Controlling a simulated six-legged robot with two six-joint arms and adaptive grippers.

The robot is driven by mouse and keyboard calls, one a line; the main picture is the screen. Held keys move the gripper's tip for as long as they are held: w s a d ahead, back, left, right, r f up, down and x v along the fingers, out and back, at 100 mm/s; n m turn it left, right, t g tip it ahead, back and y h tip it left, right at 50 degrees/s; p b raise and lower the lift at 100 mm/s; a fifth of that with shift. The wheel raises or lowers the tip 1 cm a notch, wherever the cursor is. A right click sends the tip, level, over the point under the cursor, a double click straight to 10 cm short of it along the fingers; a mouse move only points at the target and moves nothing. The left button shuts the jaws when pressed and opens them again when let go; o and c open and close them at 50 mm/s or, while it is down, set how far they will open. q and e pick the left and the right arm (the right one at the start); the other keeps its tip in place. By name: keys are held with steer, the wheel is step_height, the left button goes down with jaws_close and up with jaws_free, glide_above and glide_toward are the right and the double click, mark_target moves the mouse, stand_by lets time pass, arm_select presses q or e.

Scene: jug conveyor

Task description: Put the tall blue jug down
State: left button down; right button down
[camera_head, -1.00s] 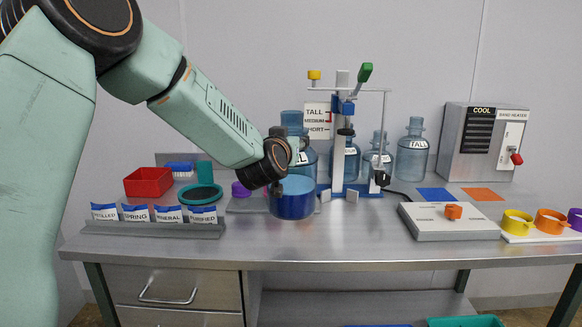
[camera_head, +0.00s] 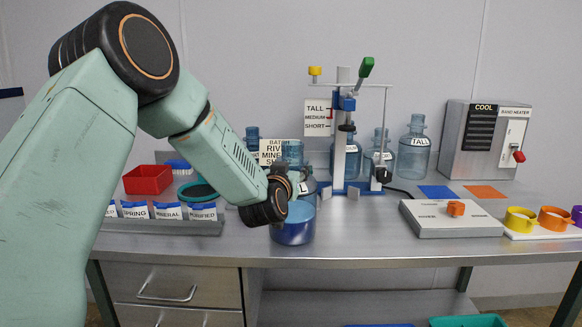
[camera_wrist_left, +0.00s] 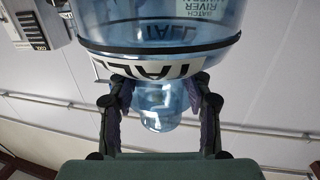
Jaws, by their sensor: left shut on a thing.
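The tall blue jug (camera_head: 293,226) is upright near the table's front edge, in front of the jug stand. Its lower part is darker blue. My left gripper (camera_head: 283,184) is shut on it and hides part of its middle and neck. In the left wrist view, the jug (camera_wrist_left: 155,30) shows upside down with a TALL label and a dark band, and the fingers (camera_wrist_left: 160,90) close on both sides near its neck. I cannot tell whether its base touches the table. My right gripper is not in view.
The steel table (camera_head: 350,222) is clear to the jug's right, up to a control box (camera_head: 450,219). Behind are a stand (camera_head: 340,135) and several jugs. A row of labelled packets (camera_head: 168,212) is at left. Blue (camera_head: 438,192) and orange (camera_head: 482,190) mats lie behind the control box.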

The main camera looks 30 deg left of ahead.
arm_select(q)
steer(key=c, duration=1)
jaws_free()
steer(key=shift+s, duration=0.1)
steer(key=shift+c, duration=0.2)
steer(key=o, duration=0.3)
steer(key=shift+s+d+r, duration=0.1)
steer(key=shift+s+r, duration=0.05)
steer(key=shift+o, duration=0.7)
steer(key=shift+w, duration=0.2)
steer(key=shift+s, duration=0.1)
